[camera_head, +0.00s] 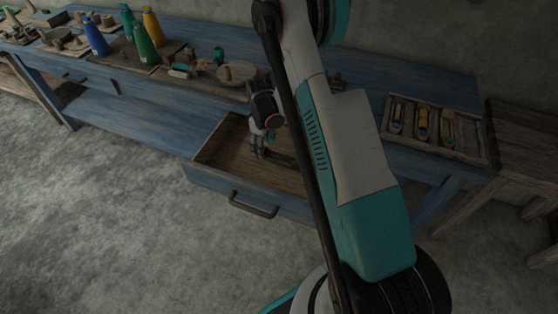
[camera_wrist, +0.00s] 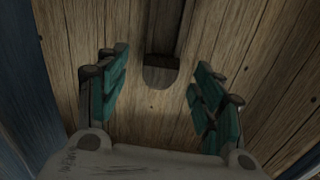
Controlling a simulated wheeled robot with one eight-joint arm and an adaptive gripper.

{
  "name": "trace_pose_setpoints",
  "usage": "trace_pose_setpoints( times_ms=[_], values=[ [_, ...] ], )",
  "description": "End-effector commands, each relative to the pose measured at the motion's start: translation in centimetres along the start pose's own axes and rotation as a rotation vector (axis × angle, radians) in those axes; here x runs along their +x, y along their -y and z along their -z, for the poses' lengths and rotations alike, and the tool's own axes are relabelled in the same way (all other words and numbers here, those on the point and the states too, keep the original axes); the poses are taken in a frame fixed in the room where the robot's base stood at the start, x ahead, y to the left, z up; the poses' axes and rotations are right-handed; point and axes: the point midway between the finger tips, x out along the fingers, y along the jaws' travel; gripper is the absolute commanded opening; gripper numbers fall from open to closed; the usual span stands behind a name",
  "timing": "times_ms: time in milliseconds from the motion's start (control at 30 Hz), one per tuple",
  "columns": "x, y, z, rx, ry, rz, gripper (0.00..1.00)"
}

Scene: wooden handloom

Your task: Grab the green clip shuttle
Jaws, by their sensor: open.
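My gripper (camera_head: 258,150) is pointed down inside the open wooden drawer (camera_head: 218,152). In the wrist view my gripper (camera_wrist: 160,82) shows its two teal-padded fingers spread wide, with nothing held between them. A dark wooden piece (camera_wrist: 161,74) with a rounded end lies on the drawer floor between and beyond the fingertips. No green shows on it, and I cannot tell whether it is the clip shuttle. My arm hides part of the drawer and table.
The blue table (camera_head: 130,112) carries bottles, including a green one (camera_head: 144,43), and a round wooden disc (camera_head: 237,72). A divided tray (camera_head: 462,155) with tools stands at the right. The drawer walls lie close around my gripper.

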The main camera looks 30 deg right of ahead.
Motion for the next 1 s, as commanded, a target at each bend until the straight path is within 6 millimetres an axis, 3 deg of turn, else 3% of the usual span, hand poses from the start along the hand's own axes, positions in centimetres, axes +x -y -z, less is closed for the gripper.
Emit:
trace_pose_setpoints(
  times_ms=[100, 367, 600, 1000],
  values=[
    [1.9, 0.0, 0.0, 0.0, 0.0, -0.001, 0.61],
    [2.1, 0.0, 0.0, 0.0, 0.0, -0.001, 0.61],
    [2.1, 0.0, 0.0, 0.0, 0.0, -0.001, 0.1],
    [1.7, 0.0, 0.0, 0.001, 0.0, -0.001, 0.1]
  ],
)
